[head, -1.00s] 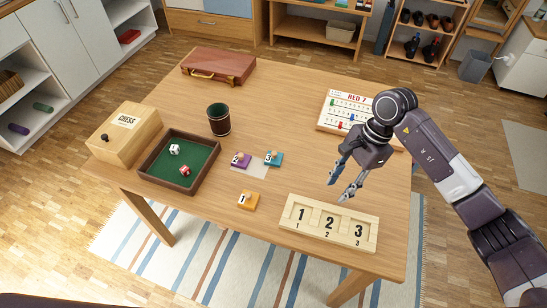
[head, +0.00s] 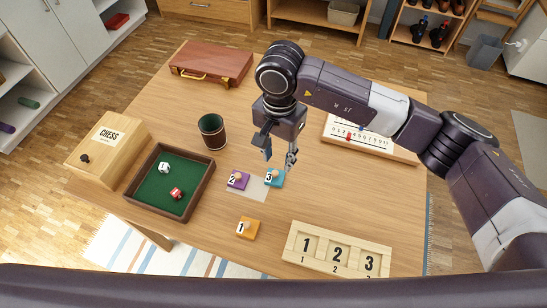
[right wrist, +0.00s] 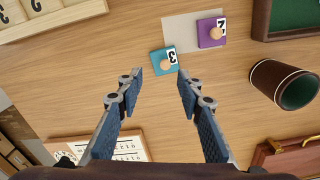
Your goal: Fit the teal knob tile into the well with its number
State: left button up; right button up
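The teal knob tile (head: 276,180), marked 3 with a wooden knob, lies on the table, partly on a pale sheet. It also shows in the right wrist view (right wrist: 157,66). My right gripper (head: 279,160) is open and empty above it; in the right wrist view the tile is just beyond the spread fingertips (right wrist: 160,77). The wooden number board (head: 312,263), with wells numbered 1, 2 and 3, lies at the front right, with no tile in its wells. A purple tile 2 (head: 238,181) and an orange tile 1 (head: 248,229) lie nearby. My left gripper is out of view.
A green-lined dice tray (head: 170,178), a chess box (head: 108,146) and a dark cup (head: 212,131) stand left of the tiles. A brown case (head: 211,64) lies at the back. A white score board (head: 345,132) is partly behind my right arm. Bare table lies between tiles and number board.

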aim_at(275, 172)
jog(key=shift+w+f, duration=0.15)
jog(key=shift+w, duration=0.1)
jog(key=shift+a+f, duration=0.1)
jog(key=shift+f, duration=0.3)
jog(key=f, duration=0.1)
jog(key=f+p, duration=0.2)
jog(key=f, duration=0.1)
jog(key=shift+s+a, duration=0.15)
jog(key=shift+a, duration=0.1)
jog(key=shift+w+f, duration=0.2)
jog(key=shift+f, duration=1)
jog(key=c, duration=0.7)
grip_shut()
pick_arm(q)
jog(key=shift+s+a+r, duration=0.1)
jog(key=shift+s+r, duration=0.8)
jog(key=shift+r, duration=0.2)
